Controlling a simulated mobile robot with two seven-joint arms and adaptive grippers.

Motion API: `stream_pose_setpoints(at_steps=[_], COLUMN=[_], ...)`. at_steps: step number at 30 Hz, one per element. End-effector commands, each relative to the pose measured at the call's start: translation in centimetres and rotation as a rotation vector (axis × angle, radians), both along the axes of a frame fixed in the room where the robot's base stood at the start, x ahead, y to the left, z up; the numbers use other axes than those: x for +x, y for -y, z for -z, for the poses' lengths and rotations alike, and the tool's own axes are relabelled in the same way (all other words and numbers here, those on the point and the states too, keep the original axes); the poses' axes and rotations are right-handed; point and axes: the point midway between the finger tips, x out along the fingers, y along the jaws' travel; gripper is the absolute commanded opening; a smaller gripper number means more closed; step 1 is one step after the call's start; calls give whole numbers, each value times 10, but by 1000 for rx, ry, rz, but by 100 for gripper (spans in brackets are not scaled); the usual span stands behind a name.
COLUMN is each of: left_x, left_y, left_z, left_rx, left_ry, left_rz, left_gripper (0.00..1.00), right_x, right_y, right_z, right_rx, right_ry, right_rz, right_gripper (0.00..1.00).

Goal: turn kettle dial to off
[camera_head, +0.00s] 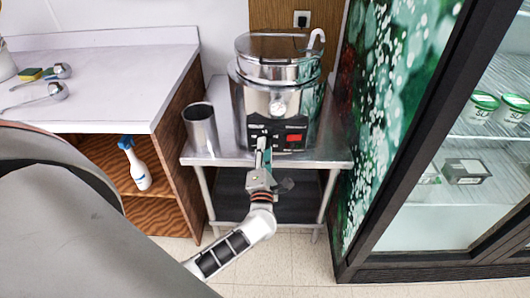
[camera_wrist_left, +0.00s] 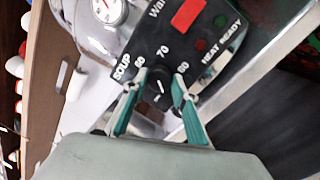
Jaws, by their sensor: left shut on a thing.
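The steel soup kettle (camera_head: 276,72) stands on a steel table, with a black control panel at its lower front. In the left wrist view the panel (camera_wrist_left: 205,62) carries a red rectangle and the numbers 60, 70 and 80. The black dial (camera_wrist_left: 158,88) sits below these numbers and has a white mark; its exact setting is hard to read. My left gripper (camera_wrist_left: 158,93) is shut on the dial, one green-padded finger on each side. In the head view the left gripper (camera_head: 263,146) reaches the panel and hides the dial. My right gripper is not in view.
A steel cylinder (camera_head: 201,128) stands left of the kettle on the steel table (camera_head: 222,156). A counter (camera_head: 110,82) with ladles and a shelf with a spray bottle (camera_head: 137,168) are further left. A glass-door cooler (camera_head: 440,215) stands right. Tiled floor shows in front.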

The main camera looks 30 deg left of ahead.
Motion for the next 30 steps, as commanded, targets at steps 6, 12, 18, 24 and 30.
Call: stream_pose_setpoints(at_steps=[6, 12, 18, 24, 30], left_x=[0, 0, 0, 1, 1], left_y=[1, 1, 2, 2, 2], left_z=[4, 4, 4, 3, 4], left_rx=[-177, -341, -502, -664, -826], left_ry=[104, 204, 301, 402, 500], left_rz=[-1, -2, -2, -2, -3], left_gripper=[6, 6, 6, 6, 6], right_x=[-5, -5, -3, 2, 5], right_y=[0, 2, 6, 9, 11], right_z=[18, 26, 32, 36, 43], right_rx=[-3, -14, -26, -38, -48], right_ry=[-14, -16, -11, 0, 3], right_rz=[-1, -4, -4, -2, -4], right_gripper=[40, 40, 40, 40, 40])
